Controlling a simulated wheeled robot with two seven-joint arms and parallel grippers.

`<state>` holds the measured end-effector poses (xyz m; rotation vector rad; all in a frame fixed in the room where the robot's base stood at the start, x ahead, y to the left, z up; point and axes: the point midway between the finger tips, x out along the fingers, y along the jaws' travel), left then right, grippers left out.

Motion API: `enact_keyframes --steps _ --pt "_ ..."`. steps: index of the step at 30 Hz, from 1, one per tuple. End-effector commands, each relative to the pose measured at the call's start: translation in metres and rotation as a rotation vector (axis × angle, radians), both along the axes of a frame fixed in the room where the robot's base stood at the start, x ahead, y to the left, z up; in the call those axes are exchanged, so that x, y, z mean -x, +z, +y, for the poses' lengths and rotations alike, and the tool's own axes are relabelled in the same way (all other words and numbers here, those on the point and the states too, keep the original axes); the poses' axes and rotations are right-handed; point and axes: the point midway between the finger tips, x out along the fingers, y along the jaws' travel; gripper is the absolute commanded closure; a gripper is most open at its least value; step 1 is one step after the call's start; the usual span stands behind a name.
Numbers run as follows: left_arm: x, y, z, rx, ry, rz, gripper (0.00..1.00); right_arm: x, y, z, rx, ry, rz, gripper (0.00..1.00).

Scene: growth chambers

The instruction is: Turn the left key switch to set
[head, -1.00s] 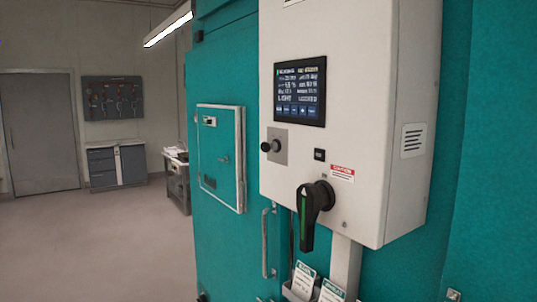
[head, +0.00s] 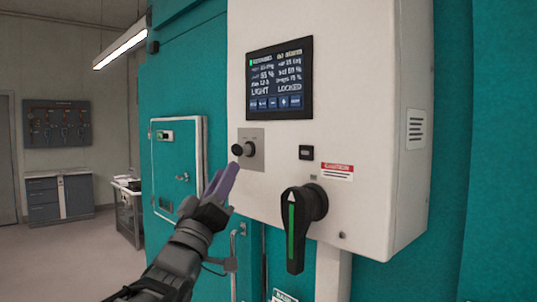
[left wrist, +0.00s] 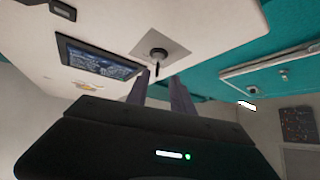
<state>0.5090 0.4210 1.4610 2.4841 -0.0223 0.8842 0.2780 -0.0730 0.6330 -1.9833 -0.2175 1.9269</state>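The key switch (head: 249,150) is a black round knob on a square grey plate, on the white control box below the screen. Its dark key part sticks out to the left in the head view. In the left wrist view the key switch (left wrist: 158,54) lies just beyond the fingertips. My left gripper (head: 229,172) has purple fingers pointing up toward the switch from below, apart from it. The left wrist view shows both fingers (left wrist: 160,76) spread with an empty gap between them. My right gripper is not in view.
A large black rotary handle (head: 303,215) with a green stripe juts out below right of the switch. The screen (head: 280,79) sits above it. A teal chamber door panel with a white frame (head: 178,165) is to the left. A small black button (head: 306,153) is to the right.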

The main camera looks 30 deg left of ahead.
Motion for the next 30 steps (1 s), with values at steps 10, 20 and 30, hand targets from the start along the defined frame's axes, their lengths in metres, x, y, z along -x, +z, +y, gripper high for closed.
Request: enact_keyframes --steps 10,20,30 --pt "0.002 0.003 -0.003 0.067 -0.069 -0.033 0.72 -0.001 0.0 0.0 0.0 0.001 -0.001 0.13" --pt "-0.006 0.011 -0.001 0.067 -0.068 -0.032 0.72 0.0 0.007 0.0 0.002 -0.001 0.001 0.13" --pt "-0.046 0.043 0.007 0.069 -0.067 -0.031 0.72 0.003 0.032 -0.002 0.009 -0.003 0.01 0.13"
